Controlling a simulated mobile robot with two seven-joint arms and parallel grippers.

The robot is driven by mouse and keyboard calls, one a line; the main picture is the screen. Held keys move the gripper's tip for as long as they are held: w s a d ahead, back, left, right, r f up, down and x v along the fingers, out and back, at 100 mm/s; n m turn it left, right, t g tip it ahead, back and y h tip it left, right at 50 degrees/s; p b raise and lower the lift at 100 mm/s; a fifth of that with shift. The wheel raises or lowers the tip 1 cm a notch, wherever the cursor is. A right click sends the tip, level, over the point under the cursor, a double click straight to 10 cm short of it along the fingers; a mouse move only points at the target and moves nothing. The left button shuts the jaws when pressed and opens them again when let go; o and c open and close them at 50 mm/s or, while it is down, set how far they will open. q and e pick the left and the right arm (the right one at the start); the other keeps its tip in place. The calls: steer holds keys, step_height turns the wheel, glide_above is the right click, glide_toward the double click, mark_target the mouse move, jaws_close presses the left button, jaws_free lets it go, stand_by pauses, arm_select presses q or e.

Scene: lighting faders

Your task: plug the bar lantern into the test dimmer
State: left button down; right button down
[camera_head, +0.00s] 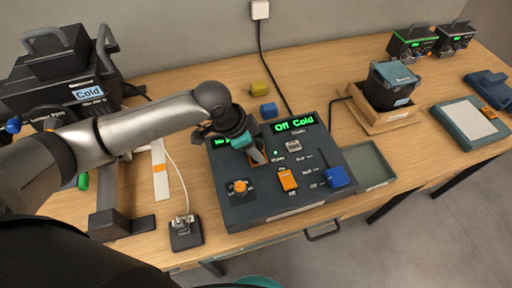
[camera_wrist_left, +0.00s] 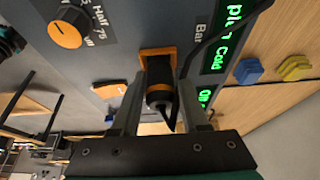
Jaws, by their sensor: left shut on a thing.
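The test dimmer (camera_head: 270,205) is a dark blue-grey console on the bench with green displays; one reads "Off Cold". My left gripper (camera_head: 256,155) is over its upper left part. In the left wrist view, the gripper (camera_wrist_left: 160,105) is shut on a black plug (camera_wrist_left: 160,77) with an orange band. The plug's far end is at an orange-rimmed socket (camera_wrist_left: 157,52) near the label "Bar". I cannot tell how deep it sits. A dark lantern-like unit (camera_head: 50,65) with a "Cold" label stands at the left; I cannot read whether it is the bar lantern. My right gripper is out of view.
An orange switch (camera_head: 287,180), an orange knob (camera_head: 239,187) and a blue part (camera_head: 337,176) are on the console. A small black stand (camera_head: 186,233) with a white cable is at its left. A dark box (camera_head: 392,85) sits on a wooden base. An empty tray (camera_head: 368,163) is to the right.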

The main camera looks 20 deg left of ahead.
mark_target(252, 164)
arm_select(q)
steer(key=shift+s+f, duration=0.35)
steer(key=shift+f, duration=0.2)
steer(key=shift+s+f+p, duration=0.25)
steer(key=shift+f+p, duration=0.2)
steer(key=shift+f, duration=0.05)
stand_by(0.7)
steer(key=shift+s+a+f+g+p, duration=0.1)
steer(key=shift+s+f+g+p, duration=0.3)
steer(key=shift+f, duration=0.55)
stand_by(2.0)
steer(key=shift+w+r+p, duration=0.2)
steer(key=shift+r+p, duration=0.65)
steer(key=shift+p, duration=0.25)
steer(key=shift+w+d+r+y+p, duration=0.15)
steer(key=shift+w+r+p, duration=0.15)
steer(key=shift+r+p, duration=0.4)
steer(key=shift+w+d+r+y+p, duration=0.15)
steer(key=shift+w+r+p, duration=0.25)
steer(key=shift+p, duration=0.5)
steer(key=shift+s+a+r+p, duration=0.2)
steer(key=shift+r+p, duration=0.15)
steer(key=shift+r, duration=0.15)
steer(key=shift+w, duration=0.1)
steer(key=shift+w, duration=0.1)
